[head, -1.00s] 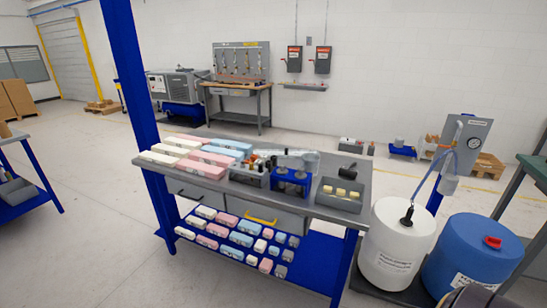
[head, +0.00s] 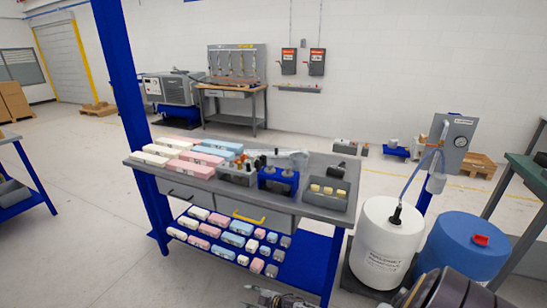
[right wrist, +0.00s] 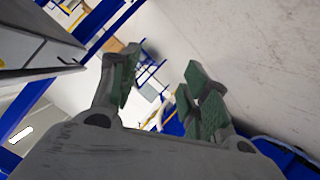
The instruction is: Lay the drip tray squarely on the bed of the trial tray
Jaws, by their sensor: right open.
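A small grey tray (head: 323,206) with several cream blocks stands at the right end of the workbench; I cannot tell whether it is the trial tray. I cannot pick out the drip tray in these frames. My right gripper (head: 272,298) is low at the bottom edge of the head view, in front of the bench and apart from it. In the right wrist view, its two green-padded fingers (right wrist: 160,88) are spread with nothing between them. My left gripper is not in view.
The workbench (head: 312,213) holds pink, cream and blue foam blocks (head: 190,155) and a blue rack (head: 277,181). More blocks lie on its lower shelf. A white drum (head: 386,245) and a blue drum (head: 462,250) stand to the right. Floor is open at left.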

